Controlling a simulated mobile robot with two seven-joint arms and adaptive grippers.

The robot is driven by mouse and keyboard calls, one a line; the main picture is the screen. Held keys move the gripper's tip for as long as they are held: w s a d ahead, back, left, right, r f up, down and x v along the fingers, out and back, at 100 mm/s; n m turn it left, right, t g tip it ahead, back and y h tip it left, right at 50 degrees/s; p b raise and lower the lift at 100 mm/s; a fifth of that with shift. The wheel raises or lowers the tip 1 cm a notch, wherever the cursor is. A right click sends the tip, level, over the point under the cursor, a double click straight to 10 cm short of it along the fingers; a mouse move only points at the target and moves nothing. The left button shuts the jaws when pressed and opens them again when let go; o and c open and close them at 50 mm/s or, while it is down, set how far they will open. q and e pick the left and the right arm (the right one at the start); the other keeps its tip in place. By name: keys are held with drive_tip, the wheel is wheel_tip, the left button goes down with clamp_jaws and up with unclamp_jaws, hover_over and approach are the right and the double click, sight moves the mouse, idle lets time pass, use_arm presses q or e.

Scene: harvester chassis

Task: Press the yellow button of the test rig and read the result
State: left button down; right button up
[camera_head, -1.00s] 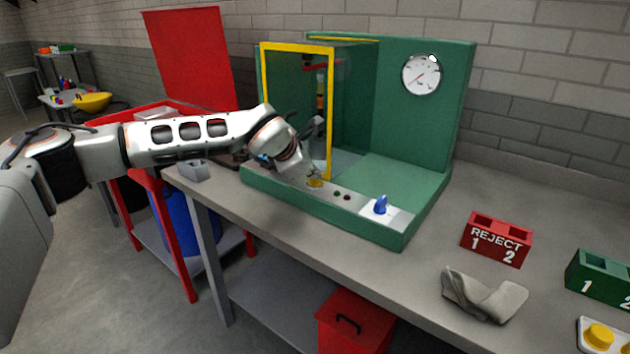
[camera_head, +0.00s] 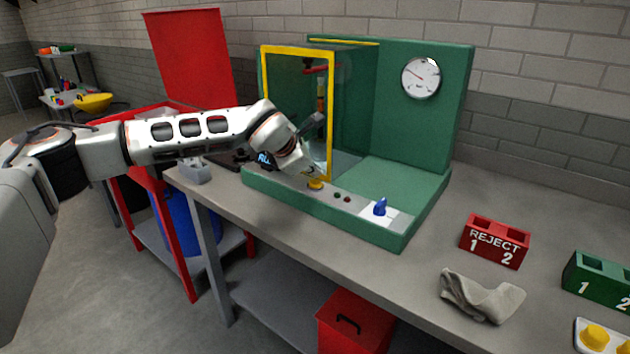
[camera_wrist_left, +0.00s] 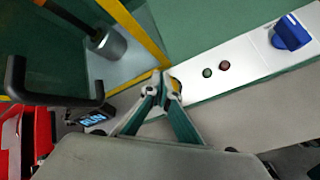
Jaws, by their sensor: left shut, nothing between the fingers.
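The green test rig (camera_head: 420,190) stands on the bench. Its yellow button (camera_head: 315,185) is at the left of the light front panel, beside two small dark lamps, one greenish (camera_head: 337,195) and one reddish (camera_head: 347,199). My left gripper (camera_head: 310,177) is shut and empty, its fingertips right at the button. In the left wrist view the fingertips (camera_wrist_left: 165,88) partly hide the button (camera_wrist_left: 177,86); I cannot tell whether they touch it. The round gauge (camera_head: 421,78) has its needle toward the upper left; its numbers are too small to read. My right gripper is not in view.
The yellow-framed door (camera_head: 330,115) is close beside my left gripper, with a dark handle (camera_wrist_left: 55,97). A blue knob (camera_head: 380,207) is on the panel's right. A small display (camera_wrist_left: 94,118) shows blue characters I cannot read. A red REJECT block (camera_head: 495,242) and grey cloth (camera_head: 482,297) lie right.

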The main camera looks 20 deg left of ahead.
sight(314, 183)
use_arm(q)
drive_tip(key=shift+r+p, duration=1.4)
drive_tip(key=shift+r, duration=1.15)
